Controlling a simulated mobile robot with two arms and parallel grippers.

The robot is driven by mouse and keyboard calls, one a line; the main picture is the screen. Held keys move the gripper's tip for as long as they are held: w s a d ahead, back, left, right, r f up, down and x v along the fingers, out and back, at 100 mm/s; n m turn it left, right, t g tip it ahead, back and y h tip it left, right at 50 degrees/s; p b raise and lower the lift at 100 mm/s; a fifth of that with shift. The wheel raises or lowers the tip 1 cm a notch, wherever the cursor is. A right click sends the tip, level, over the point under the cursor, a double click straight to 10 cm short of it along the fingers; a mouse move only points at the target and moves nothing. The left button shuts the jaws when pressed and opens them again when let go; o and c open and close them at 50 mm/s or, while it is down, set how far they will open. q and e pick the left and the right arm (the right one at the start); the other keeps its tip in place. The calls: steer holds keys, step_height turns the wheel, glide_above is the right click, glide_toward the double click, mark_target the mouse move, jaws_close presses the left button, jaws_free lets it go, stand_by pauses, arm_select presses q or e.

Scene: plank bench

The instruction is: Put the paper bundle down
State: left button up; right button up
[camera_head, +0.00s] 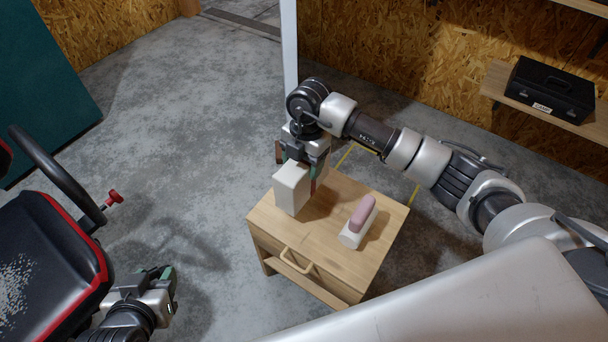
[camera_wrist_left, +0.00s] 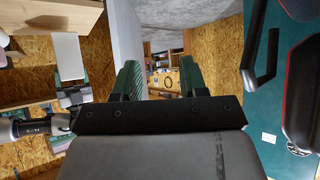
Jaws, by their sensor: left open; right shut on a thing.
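The paper bundle, a white upright block (camera_head: 290,190), is at the far left corner of the small wooden cabinet's top (camera_head: 325,205). My right gripper (camera_head: 308,172) is shut on it from above and behind. The bundle's lower end is at or just above the wood; I cannot tell if it touches. The bundle also shows in the left wrist view (camera_wrist_left: 68,56), with the right gripper (camera_wrist_left: 74,97) at its end. My left gripper (camera_head: 168,285) is open and empty, low at the left, away from the cabinet; its fingers show in the left wrist view (camera_wrist_left: 159,80).
A white block with a pink rounded piece (camera_head: 361,213) on it occupies the cabinet's right side. A black and red seat (camera_head: 50,245) stands at the left. A black toolbox (camera_head: 548,92) sits on a shelf at the right. Bare concrete floor lies left of the cabinet.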

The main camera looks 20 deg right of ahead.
step_height(320, 180, down, 3)
steer(key=shift+f+b, duration=0.2)
steer(key=shift+b, duration=0.25)
arm_select(q)
steer(key=shift+w+d+r+t+h, duration=0.25)
steer(key=shift+w+d+r+t, duration=0.1)
steer(key=shift+w+r+t, duration=0.4)
steer(key=shift+w+d+r+t+h, duration=0.3)
steer(key=shift+w+r+t, duration=0.25)
steer(key=shift+r+t, duration=0.25)
arm_select(e)
steer(key=shift+f, duration=0.2)
arm_select(q)
steer(key=shift+f, duration=0.1)
arm_select(e)
steer(key=shift+f, duration=0.2)
steer(key=o, duration=1.1)
steer(key=shift+r, duration=0.15)
